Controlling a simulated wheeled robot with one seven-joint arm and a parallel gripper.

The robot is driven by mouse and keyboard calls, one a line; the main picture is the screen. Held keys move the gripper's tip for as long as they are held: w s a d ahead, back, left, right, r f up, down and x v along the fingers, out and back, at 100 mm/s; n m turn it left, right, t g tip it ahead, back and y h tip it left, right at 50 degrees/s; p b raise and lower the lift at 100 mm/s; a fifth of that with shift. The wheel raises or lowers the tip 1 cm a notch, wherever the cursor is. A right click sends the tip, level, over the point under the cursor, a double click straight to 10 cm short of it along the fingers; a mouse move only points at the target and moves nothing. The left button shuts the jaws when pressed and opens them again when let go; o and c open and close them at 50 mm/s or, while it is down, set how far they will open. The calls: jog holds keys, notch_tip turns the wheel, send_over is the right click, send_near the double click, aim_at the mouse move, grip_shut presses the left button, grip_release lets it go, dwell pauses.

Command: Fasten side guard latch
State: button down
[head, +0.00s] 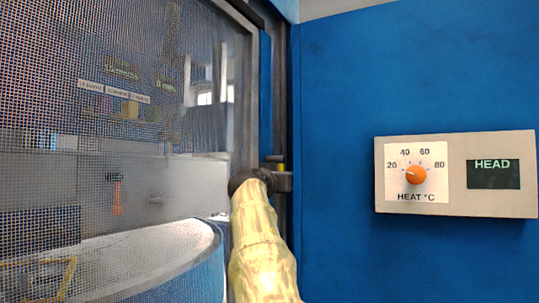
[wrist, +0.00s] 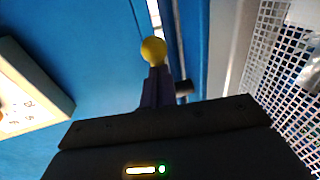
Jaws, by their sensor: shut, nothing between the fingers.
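The side guard (head: 120,130) is a mesh panel in a grey frame at the left of the head view. Its mesh also shows at the right of the wrist view (wrist: 275,50). The latch (head: 284,182) is a dark fitting at the guard's edge, beside the blue panel, partly hidden by my arm. A round yellow knob (wrist: 153,50) stands just beyond my fingertips in the wrist view. My gripper (wrist: 156,74) is shut and empty, with narrow dark fingers close to the knob; I cannot tell whether they touch it. In the head view my sleeved arm hides the fingers.
A blue panel (head: 350,80) fills the right side. A pale control box (head: 455,202) with an orange knob (head: 416,174) and a dark HEAD display (head: 493,174) juts from it. Behind the mesh is a rounded blue-edged machine part (head: 205,255).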

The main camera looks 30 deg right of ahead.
dwell(0.3)
jog(key=b+v, duration=0.6)
jog(key=v, duration=0.8)
jog(key=shift+r, duration=0.3)
